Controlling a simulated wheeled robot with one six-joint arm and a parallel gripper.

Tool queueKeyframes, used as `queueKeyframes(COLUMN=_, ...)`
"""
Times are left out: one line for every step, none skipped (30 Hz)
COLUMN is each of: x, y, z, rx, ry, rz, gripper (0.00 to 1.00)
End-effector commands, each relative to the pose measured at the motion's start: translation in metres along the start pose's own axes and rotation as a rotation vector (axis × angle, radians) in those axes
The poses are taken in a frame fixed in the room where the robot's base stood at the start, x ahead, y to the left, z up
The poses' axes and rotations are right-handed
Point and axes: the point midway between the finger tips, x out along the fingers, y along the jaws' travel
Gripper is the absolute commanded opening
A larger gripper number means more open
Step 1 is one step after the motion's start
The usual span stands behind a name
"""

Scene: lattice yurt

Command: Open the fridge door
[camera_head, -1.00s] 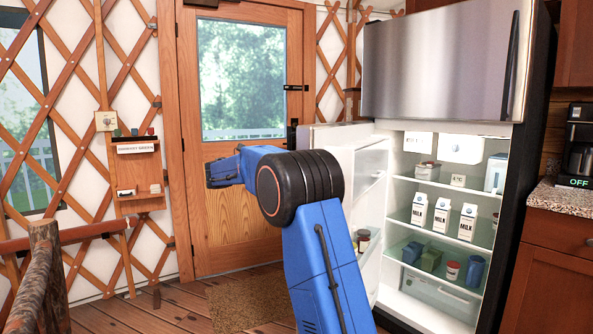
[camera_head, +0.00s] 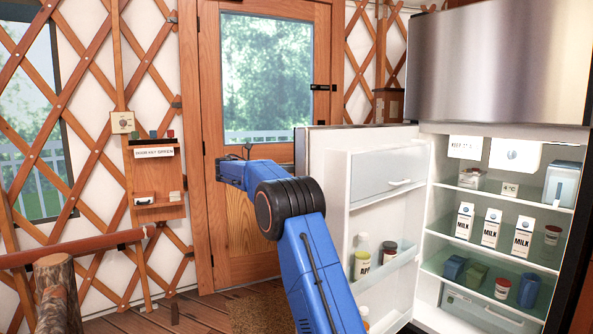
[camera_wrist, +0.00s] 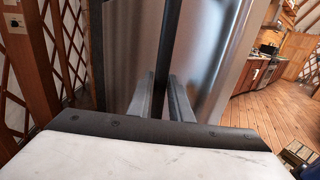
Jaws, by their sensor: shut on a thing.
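The fridge (camera_head: 500,130) stands at the right in the head view. Its lower door (camera_head: 335,155) is swung wide open, with the inner face and door shelves showing. Its upper door (camera_head: 480,70) is closed. My arm reaches along the outer side of the open door. In the wrist view my gripper (camera_wrist: 162,98) is shut on the dark vertical handle (camera_wrist: 170,50), in front of the door's steel outer face (camera_wrist: 210,60). The handle is hidden in the head view, behind the door and my arm.
Milk cartons (camera_head: 492,228) and jars stand on the fridge shelves; a bottle (camera_head: 362,256) stands in the door shelf. A wooden door (camera_head: 240,225) is behind my arm. A wall shelf (camera_head: 157,180), log post (camera_head: 55,290) and rail (camera_head: 80,248) are at left.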

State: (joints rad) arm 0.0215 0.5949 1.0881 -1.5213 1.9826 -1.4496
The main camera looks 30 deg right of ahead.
Motion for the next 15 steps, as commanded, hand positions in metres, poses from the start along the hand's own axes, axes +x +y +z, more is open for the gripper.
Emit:
queueKeyframes(x=-0.0001, y=0.0004, z=-0.0008, rx=-0.001, ry=0.0, rz=-0.003, gripper=0.0)
queueKeyframes(x=0.0, y=0.0004, z=-0.0007, rx=-0.001, ry=0.0, rz=-0.005, gripper=0.0)
queueKeyframes(x=0.0, y=0.0005, z=-0.0007, rx=-0.001, ry=0.0, rz=-0.006, gripper=0.0)
queueKeyframes(x=0.0, y=0.0005, z=-0.0006, rx=-0.001, ry=0.0, rz=-0.006, gripper=0.0)
queueKeyframes(x=0.0, y=0.0005, z=-0.0006, rx=-0.001, ry=0.0, rz=-0.007, gripper=0.0)
queueKeyframes(x=0.0001, y=0.0005, z=-0.0006, rx=-0.001, ry=0.0, rz=-0.007, gripper=0.0)
queueKeyframes(x=0.0001, y=0.0005, z=-0.0006, rx=-0.001, ry=0.0, rz=-0.007, gripper=0.0)
queueKeyframes(x=0.0001, y=0.0005, z=-0.0005, rx=-0.001, ry=0.0, rz=-0.007, gripper=0.0)
queueKeyframes(x=0.0001, y=0.0005, z=-0.0005, rx=-0.001, ry=0.0, rz=-0.007, gripper=0.0)
queueKeyframes(x=0.0001, y=0.0005, z=-0.0006, rx=-0.001, ry=0.0, rz=-0.007, gripper=0.0)
queueKeyframes(x=0.0002, y=0.0005, z=-0.0005, rx=-0.001, ry=0.0, rz=-0.007, gripper=0.0)
queueKeyframes(x=0.0002, y=0.0005, z=-0.0005, rx=-0.001, ry=0.0, rz=-0.007, gripper=0.0)
queueKeyframes(x=0.0002, y=0.0005, z=-0.0005, rx=-0.001, ry=0.0, rz=-0.007, gripper=0.0)
queueKeyframes(x=0.0002, y=0.0005, z=-0.0005, rx=-0.001, ry=0.0, rz=-0.006, gripper=0.0)
queueKeyframes(x=0.0002, y=0.0005, z=-0.0005, rx=-0.001, ry=0.0, rz=-0.006, gripper=0.28)
